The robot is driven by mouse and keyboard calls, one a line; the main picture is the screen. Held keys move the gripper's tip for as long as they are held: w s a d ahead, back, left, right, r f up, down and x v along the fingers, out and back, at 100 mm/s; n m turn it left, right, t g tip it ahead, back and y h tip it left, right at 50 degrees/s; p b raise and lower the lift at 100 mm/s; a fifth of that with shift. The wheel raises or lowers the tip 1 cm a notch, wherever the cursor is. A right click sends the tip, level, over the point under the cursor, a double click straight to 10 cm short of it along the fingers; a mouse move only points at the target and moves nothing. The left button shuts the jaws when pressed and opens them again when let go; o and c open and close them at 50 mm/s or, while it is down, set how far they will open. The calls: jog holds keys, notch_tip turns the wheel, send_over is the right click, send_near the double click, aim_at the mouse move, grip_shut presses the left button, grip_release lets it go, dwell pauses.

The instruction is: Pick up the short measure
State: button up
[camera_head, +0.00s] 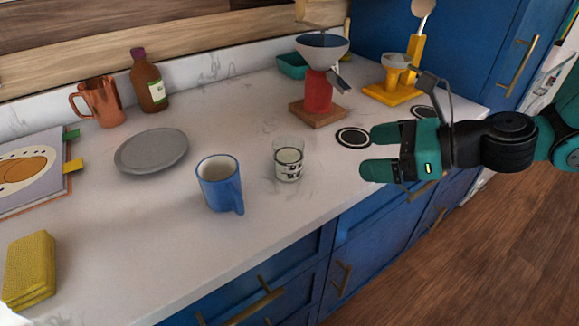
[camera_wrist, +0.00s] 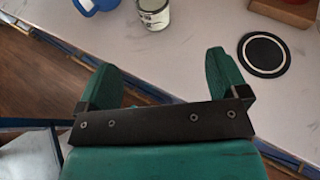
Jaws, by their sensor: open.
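The short measure appears to be the small clear glass (camera_head: 288,165) with dark markings and pale contents. It stands upright on the white counter, to the right of a blue mug (camera_head: 219,183). In the wrist view the glass (camera_wrist: 153,13) is at the top edge, partly cut off, beyond the fingertips. My gripper (camera_head: 374,152) is open and empty, to the right of the glass and apart from it, near the counter's front edge. In the wrist view my gripper's (camera_wrist: 162,68) two green fingers are spread, with nothing between them.
A black round coaster (camera_head: 354,137) lies behind my gripper. A red stand with a funnel (camera_head: 318,90) and a yellow stand (camera_head: 392,92) are farther back. A grey plate (camera_head: 151,150), copper mug (camera_head: 101,102), bottle (camera_head: 148,82) and yellow sponges (camera_head: 29,270) are left.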

send_near(292, 161)
jog(key=w+a+f, duration=0.2)
jog(key=w, duration=0.1)
jog(key=w+a+f, duration=0.1)
jog(key=w, duration=0.1)
jog(key=shift+w+a+f+p, duration=0.15)
jog(key=shift+a+f+p, duration=0.15)
jog(key=shift+a+f, duration=0.1)
jog(key=shift+s+p+x, duration=0.15)
jog(key=shift+p+x, duration=0.05)
jog(key=shift+x, duration=1.15)
jog(key=shift+s+p+x, duration=0.15)
jog(key=shift+p+x, duration=0.05)
jog(key=shift+x, duration=1.1)
jog(key=shift+a+f, duration=0.1)
jog(key=shift+f, duration=0.1)
jog(key=c, duration=1.1)
